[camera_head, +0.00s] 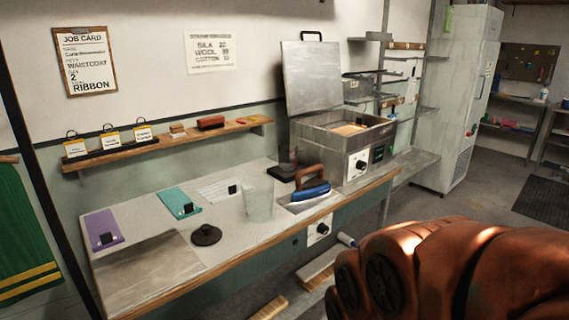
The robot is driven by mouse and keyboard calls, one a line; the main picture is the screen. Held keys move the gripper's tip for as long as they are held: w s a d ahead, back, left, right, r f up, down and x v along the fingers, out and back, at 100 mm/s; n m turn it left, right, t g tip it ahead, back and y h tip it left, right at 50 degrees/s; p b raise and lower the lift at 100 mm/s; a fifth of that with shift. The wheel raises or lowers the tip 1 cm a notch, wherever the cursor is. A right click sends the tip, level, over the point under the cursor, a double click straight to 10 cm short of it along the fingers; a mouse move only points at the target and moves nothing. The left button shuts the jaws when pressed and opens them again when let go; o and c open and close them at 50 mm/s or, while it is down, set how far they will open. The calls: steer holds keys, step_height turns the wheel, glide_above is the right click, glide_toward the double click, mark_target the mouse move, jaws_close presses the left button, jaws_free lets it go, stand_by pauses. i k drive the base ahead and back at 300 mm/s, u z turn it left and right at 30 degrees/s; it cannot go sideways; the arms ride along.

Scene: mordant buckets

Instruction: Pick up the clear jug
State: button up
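The clear jug (258,202) appears as a pale see-through container standing upright on the workbench (225,226), a little right of the bench's middle. The bench surface shows through it. Nothing touches it from above. A large orange-brown part of my arm fills the lower right of the picture, well apart from the jug. My gripper's fingers are not in view.
A blue-based tool with a brown handle (310,183) lies close right of the jug. A black round lid (206,235) lies to its left. A metal bath (342,135) with its lid raised stands behind right. Teal (180,201) and purple (102,230) cards lie left.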

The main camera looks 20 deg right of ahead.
mark_target(260, 202)
steer(key=u, duration=3.9)
steer(key=k, duration=2.2)
steer(key=z, duration=1.6)
steer(key=i, duration=0.2)
steer(key=z, duration=0.15)
